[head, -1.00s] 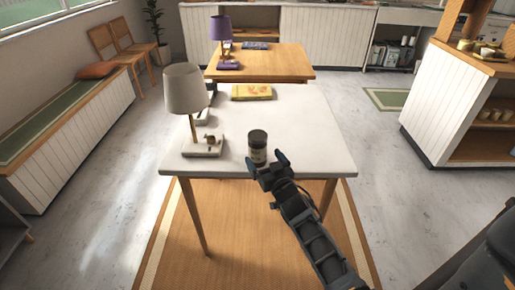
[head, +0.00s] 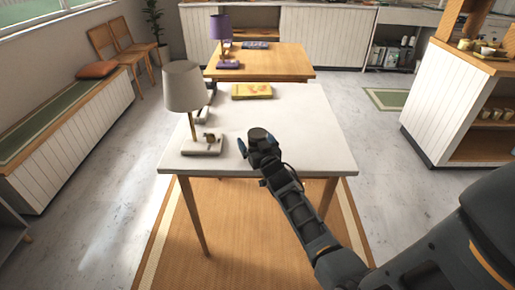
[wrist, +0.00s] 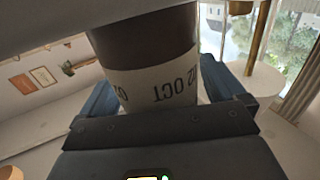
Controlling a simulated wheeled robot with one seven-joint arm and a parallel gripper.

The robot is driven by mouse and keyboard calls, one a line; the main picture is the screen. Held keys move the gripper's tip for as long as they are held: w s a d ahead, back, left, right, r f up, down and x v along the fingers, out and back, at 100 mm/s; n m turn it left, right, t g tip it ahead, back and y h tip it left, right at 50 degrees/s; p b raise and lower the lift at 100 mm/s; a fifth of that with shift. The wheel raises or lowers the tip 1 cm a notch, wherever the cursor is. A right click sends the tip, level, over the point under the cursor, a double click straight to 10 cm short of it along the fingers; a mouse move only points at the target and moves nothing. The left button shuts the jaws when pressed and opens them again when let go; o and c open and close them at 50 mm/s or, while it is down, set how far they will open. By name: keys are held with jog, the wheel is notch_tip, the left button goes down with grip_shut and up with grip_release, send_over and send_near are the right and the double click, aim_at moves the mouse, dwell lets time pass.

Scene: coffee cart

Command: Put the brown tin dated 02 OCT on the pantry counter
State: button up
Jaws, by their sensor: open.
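The brown tin (head: 257,133) stands on the white table (head: 310,130) near its front edge, its dark lid showing beyond my gripper (head: 257,145). My gripper (wrist: 160,95) is open, with one blue-tipped finger on each side of the tin. I cannot tell whether the fingers touch it. The tin's lower part is hidden by my gripper in the head view. No counter is marked as the pantry counter.
A beige-shaded lamp (head: 186,90) stands left of the tin. A yellow book (head: 252,91) lies farther back. A wooden table (head: 280,65) with a purple lamp (head: 220,30) stands behind. White counters (head: 300,38) line the back; a shelved counter (head: 450,110) stands right. Floor is free between.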

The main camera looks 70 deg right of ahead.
jog(key=shift+c, duration=0.3)
jog(key=shift+r, duration=0.1)
jog(key=c, duration=1.3)
jog(key=shift+c, duration=0.2)
jog(key=shift+r, duration=0.1)
